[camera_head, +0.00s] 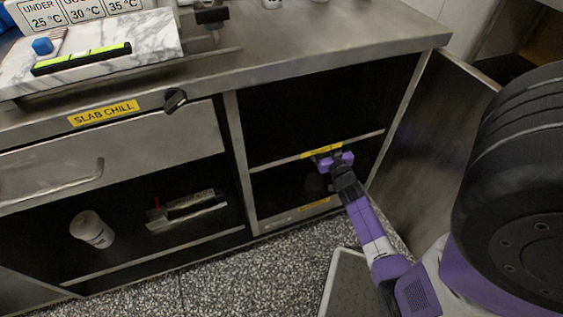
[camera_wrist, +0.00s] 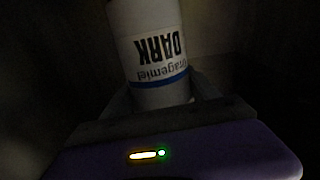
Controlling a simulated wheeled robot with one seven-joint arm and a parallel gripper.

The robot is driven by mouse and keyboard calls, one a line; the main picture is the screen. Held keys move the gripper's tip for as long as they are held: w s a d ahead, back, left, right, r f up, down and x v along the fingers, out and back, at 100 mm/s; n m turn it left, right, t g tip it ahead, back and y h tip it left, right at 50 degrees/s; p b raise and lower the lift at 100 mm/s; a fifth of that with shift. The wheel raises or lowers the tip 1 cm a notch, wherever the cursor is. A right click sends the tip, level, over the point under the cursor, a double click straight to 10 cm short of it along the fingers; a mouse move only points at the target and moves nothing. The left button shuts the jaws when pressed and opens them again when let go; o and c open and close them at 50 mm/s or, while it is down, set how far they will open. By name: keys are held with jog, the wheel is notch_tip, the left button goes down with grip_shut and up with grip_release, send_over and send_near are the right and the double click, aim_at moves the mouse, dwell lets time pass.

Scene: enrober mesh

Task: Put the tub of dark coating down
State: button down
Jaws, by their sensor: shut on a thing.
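The tub of dark coating (camera_wrist: 150,45) is white with a blue band and a label reading "DARK", upside down in the wrist view. My gripper (camera_head: 335,161) is shut on it, with a finger on each side of its near end. In the head view my gripper reaches into the right-hand open cabinet, at the front edge of the shelf with a yellow label (camera_head: 321,151). The tub cannot be made out there, and the surroundings in the wrist view are too dark to tell whether it touches a surface.
The cabinet door (camera_head: 428,150) stands open at the right. Another white tub (camera_head: 92,229) and a dark-and-light item (camera_head: 188,208) sit in the left lower bay. Above are the "SLAB CHILL" drawer (camera_head: 120,135), a marble slab (camera_head: 100,50) and a steel counter (camera_head: 310,40).

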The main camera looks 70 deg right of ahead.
jog(key=w+a, duration=1)
jog(key=w, duration=0.1)
notch_tip(320, 180, down, 7)
jog(key=b, duration=0.4)
jog(key=shift+w, duration=0.3)
jog(key=shift+b, duration=0.3)
jog(key=shift+f, duration=0.15)
jog(key=shift+c, duration=1)
grip_release()
